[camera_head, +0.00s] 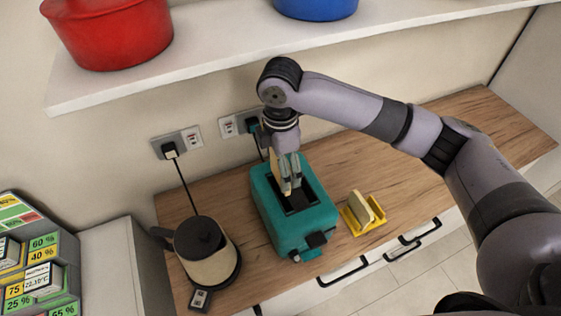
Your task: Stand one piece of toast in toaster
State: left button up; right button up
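The teal toaster (287,228) stands on the wooden counter, with its dark slot opening facing up. My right gripper (291,187) points down over the slots, its fingertips close together at the opening. A tan sliver, apparently a piece of toast (274,164), shows upright just left of the fingers, at the slot area. The fingers hide much of it, and I cannot tell whether they grip it or how deep it sits. Another pale slice (362,208) stands in the yellow toast rack (351,222), right of the toaster. My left gripper is not in view.
A beige kettle (206,256) with a dark lid stands left of the toaster. A white shelf (200,78) with a red pot (108,32) and a blue pot (316,5) hangs above. Cords run to wall sockets (178,142). The counter (420,140) is clear at the right rear.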

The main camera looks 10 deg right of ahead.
jog(key=shift+a+r+p, duration=0.1)
jog(key=shift+r+p, duration=0.05)
jog(key=shift+p, duration=0.35)
jog(key=shift+f+b, duration=0.35)
jog(key=shift+f, duration=1.9)
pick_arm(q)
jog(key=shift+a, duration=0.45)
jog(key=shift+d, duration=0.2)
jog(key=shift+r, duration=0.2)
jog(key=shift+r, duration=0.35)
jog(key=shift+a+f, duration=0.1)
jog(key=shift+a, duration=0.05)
pick_arm(e)
jog(key=shift+f, duration=0.15)
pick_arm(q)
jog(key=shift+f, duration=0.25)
pick_arm(e)
jog(key=shift+f, duration=1)
